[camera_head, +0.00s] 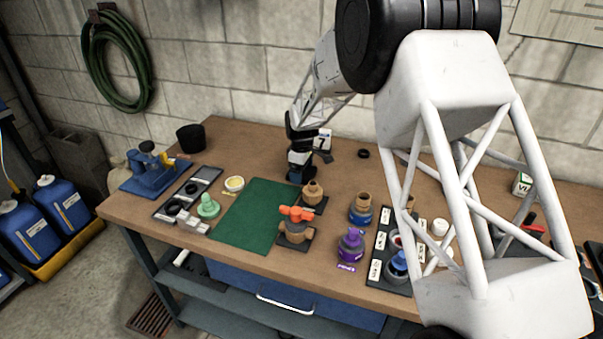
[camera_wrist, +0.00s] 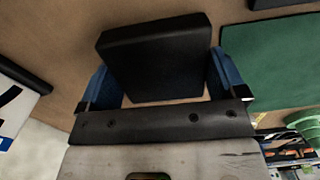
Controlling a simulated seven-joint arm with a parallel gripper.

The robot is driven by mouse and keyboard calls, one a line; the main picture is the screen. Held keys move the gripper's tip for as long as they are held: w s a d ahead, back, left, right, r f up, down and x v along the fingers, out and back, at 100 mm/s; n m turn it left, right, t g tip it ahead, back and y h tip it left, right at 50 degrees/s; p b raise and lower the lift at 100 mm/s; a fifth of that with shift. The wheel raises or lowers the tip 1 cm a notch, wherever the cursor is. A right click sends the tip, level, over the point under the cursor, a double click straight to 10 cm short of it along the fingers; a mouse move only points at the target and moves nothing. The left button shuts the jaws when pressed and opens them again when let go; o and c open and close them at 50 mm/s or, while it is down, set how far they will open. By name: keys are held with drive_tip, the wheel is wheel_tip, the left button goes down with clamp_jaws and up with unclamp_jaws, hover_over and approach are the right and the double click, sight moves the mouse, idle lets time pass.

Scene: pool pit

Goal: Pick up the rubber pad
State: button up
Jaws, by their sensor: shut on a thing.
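The rubber pad (camera_wrist: 155,58) is a thick black square block in the wrist view. My gripper (camera_wrist: 166,82) is shut on it, with a blue finger at each side edge. In the head view my gripper (camera_head: 300,160) is at the back of the workbench, just behind the green mat (camera_head: 253,216). The pad is small and dark there and hard to separate from the gripper. I cannot tell whether the pad touches the bench top.
A number card (camera_head: 322,140) stands right of my gripper. A tan fitting on a black square base (camera_head: 313,194) is in front. A fitting with an orange handle (camera_head: 297,222), purple fitting (camera_head: 350,245) and green fitting (camera_head: 208,207) stand nearby. A black cup (camera_head: 190,138) is back left.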

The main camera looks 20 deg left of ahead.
drive_tip(key=shift+r, duration=0.1)
wheel_tip(320, 180, up, 10)
idle(0.6)
idle(0.5)
